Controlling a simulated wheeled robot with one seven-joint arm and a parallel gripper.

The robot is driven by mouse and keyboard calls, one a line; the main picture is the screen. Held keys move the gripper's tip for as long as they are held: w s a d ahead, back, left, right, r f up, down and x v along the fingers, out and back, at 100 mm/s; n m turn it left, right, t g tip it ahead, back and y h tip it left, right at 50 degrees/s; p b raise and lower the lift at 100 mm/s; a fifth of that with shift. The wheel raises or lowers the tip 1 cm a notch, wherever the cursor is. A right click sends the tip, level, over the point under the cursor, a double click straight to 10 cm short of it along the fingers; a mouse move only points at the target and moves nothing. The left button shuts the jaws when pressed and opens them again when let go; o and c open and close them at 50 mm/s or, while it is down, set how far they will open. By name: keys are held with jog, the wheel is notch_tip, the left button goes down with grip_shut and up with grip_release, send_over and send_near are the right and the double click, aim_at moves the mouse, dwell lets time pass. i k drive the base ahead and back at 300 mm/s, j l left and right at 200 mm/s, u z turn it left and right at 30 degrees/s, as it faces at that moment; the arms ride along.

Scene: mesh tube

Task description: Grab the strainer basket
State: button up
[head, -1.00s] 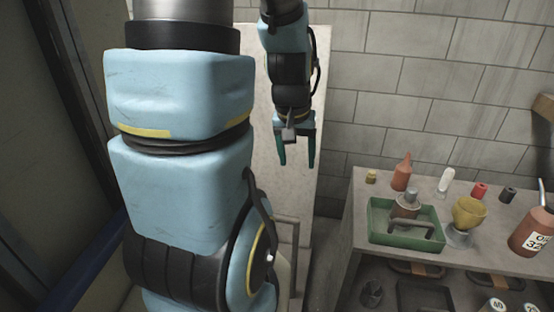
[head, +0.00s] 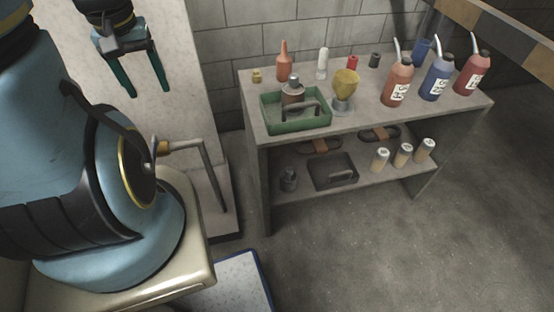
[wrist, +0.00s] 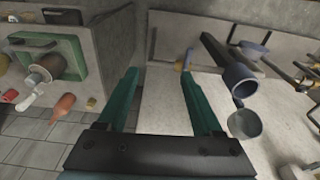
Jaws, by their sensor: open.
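My gripper (head: 148,88) is open and empty in front of a pale panel in the head view. Its two green fingers point down, and they also show in the wrist view (wrist: 159,74). No thing in view is clearly a strainer basket. In the wrist view, a grey cup (wrist: 245,124) and a blue-grey tube (wrist: 240,79) with a dark handle lie right of the fingers, apart from them. Whether either is the basket I cannot tell; no mesh can be made out.
A workbench (head: 366,121) stands right of my gripper. It holds a green tray (head: 296,124), a yellow funnel (head: 346,84) and several bottles, including a blue one (head: 436,78). A dark tray (head: 335,172) and pale cylinders sit on its lower shelf. The floor (head: 390,255) in front is clear.

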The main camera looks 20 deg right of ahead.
aim_at(289, 177)
jog(key=l+u, duration=0.15)
jog(key=u, duration=0.35)
jog(key=k+l+u, duration=0.1)
jog(key=u, duration=0.35)
jog(key=k+u, duration=0.15)
jog(key=u, duration=0.35)
jog(key=k+l+u, duration=0.25)
jog(key=k+u, duration=0.15)
jog(key=k, duration=0.35)
jog(key=k+u, duration=0.45)
jog(key=k, duration=0.35)
jog(key=k+l, duration=0.4)
